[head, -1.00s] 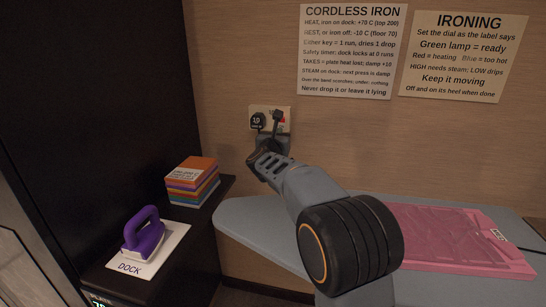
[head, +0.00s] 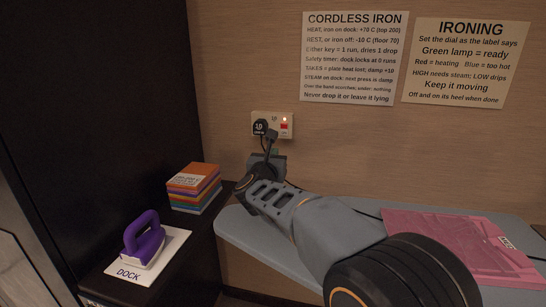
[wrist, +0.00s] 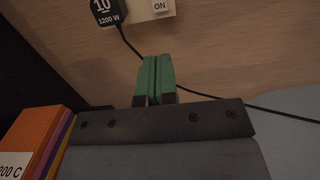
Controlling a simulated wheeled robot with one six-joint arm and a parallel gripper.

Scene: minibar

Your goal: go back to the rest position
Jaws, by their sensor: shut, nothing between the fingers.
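My gripper (head: 273,153) is just below the wall outlet, at the far end of my outstretched arm. In the wrist view its green fingertips (wrist: 156,80) are pressed together with nothing between them. The outlet plate (head: 287,131) is on the back wall, with a black plug (head: 260,127) in its left side. In the wrist view the plug (wrist: 106,10) reads 10 and 1200 W, and a switch (wrist: 160,6) beside it reads ON. The fingertips appear apart from the switch.
A purple iron (head: 142,238) stands on the white dock (head: 128,272) at left. A stack of coloured cards (head: 194,188) is behind it, left of my gripper. The grey ironing board (head: 245,228) lies under my arm, with pink cloth (head: 455,245) at right.

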